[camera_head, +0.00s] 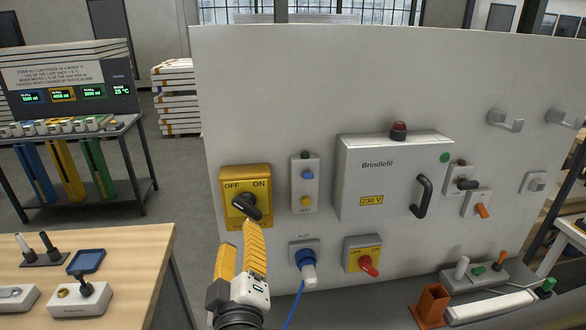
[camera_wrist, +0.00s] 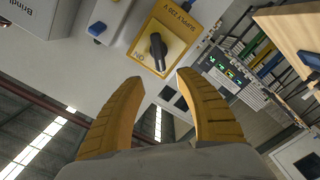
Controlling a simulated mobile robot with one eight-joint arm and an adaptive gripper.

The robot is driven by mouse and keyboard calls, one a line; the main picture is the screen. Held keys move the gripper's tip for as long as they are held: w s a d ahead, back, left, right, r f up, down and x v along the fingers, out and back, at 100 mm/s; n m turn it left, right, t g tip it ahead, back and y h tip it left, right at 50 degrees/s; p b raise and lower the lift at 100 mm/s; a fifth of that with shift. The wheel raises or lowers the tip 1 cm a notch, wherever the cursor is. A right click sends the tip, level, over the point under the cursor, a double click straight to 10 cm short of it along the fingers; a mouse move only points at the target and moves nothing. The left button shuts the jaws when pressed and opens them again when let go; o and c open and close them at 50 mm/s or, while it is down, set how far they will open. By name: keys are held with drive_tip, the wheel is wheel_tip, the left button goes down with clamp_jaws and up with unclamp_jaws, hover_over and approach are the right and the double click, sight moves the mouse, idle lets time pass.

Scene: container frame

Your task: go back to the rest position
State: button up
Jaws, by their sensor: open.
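My gripper (camera_head: 239,238) is open and empty, with its two yellow fingers apart, in front of the upright white panel (camera_head: 300,95). In the wrist view its fingertips (camera_wrist: 160,77) show spread, with nothing between them. Just beyond them is the yellow OFF/ON switch box with its black knob (camera_head: 246,206); the knob also shows in the wrist view (camera_wrist: 157,51). The knob is turned at a slant. The fingers appear clear of it, though their distance from the panel is hard to tell.
The panel also carries a grey Brindlefil box (camera_head: 365,190), a button strip (camera_head: 305,183), a blue plug (camera_head: 306,258) and a red-handled switch (camera_head: 367,263). A wooden table (camera_head: 135,260) stands left. An orange holder (camera_head: 432,303) sits low right.

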drive_tip(key=w+d+f+m+g+h+b, duration=0.25)
drive_tip(key=d+f, duration=0.25)
drive_tip(key=d, duration=0.7)
drive_tip(key=w+d+f+m+g+h+b, duration=0.15)
drive_tip(key=d+f+m+g+h, duration=0.3)
drive_tip(key=d, duration=0.75)
drive_tip(key=s+d+f+m+g+y+b, duration=0.1)
drive_tip(key=s+d+f+m, duration=0.1)
drive_tip(key=s, duration=0.4)
drive_tip(key=s+d+f+m+g+y+b, duration=0.2)
drive_tip(key=s+d+f, duration=0.2)
drive_tip(key=s+d, duration=0.2)
drive_tip(key=shift+d+f+m+g+b, duration=0.3)
drive_tip(key=shift+d+f+m, duration=0.1)
drive_tip(key=shift+d, duration=0.05)
